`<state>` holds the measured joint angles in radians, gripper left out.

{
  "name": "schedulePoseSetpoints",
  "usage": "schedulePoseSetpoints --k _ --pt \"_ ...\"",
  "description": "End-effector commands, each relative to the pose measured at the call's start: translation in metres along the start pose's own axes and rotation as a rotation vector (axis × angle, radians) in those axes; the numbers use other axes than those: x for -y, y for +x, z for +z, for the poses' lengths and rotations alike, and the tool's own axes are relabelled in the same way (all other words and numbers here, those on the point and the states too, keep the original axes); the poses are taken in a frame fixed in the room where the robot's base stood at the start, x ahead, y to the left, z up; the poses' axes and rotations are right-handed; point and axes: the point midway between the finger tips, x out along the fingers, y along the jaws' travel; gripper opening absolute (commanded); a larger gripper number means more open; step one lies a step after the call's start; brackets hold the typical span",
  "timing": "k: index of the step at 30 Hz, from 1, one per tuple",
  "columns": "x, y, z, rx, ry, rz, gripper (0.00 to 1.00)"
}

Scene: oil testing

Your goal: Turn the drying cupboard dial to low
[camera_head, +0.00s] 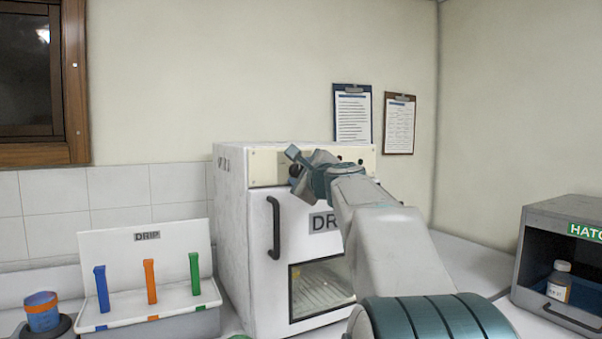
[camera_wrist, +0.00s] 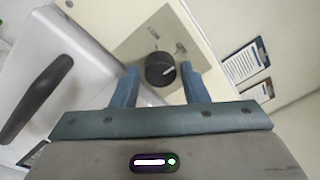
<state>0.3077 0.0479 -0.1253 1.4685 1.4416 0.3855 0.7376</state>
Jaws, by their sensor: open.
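The drying cupboard (camera_head: 232,240) is a white box with a dark door handle, a small window and a partly hidden label starting "DR". Its dial (camera_wrist: 160,69) is a round black knob with a light pointer line, on a beige panel (camera_wrist: 137,47) with small markings too blurred to read. In the wrist view my gripper (camera_wrist: 160,82) is open, with one blue-grey finger on each side of the dial. I cannot tell if the fingers touch it. In the head view my gripper (camera_head: 298,163) is at the panel and mostly covers the dial.
A white rack labelled "DRIP" (camera_head: 147,236) with blue, orange and green strips stands left of the cupboard. A blue and orange jar (camera_head: 42,312) is at far left. A grey hatch box (camera_head: 565,215) with a bottle (camera_head: 559,281) stands right. Clipboards (camera_head: 352,115) hang behind.

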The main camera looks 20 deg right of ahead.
Motion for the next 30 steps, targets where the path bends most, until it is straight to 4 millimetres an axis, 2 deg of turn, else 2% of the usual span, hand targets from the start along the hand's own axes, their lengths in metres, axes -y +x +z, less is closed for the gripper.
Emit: schedulePoseSetpoints --k 1,4,5,17,30 --pt "0.0000 -0.0001 0.0000 0.000 0.000 0.000 0.38" --pt "0.0000 -0.0002 -0.0001 0.000 0.000 0.000 0.10" --pt "0.0000 -0.0002 -0.0001 0.000 0.000 0.000 0.09" --pt "-0.0025 -0.0002 -0.0017 0.003 -0.060 -0.004 0.09" --pt "-0.0059 -0.0002 -0.0049 0.019 -0.403 -0.030 0.09"
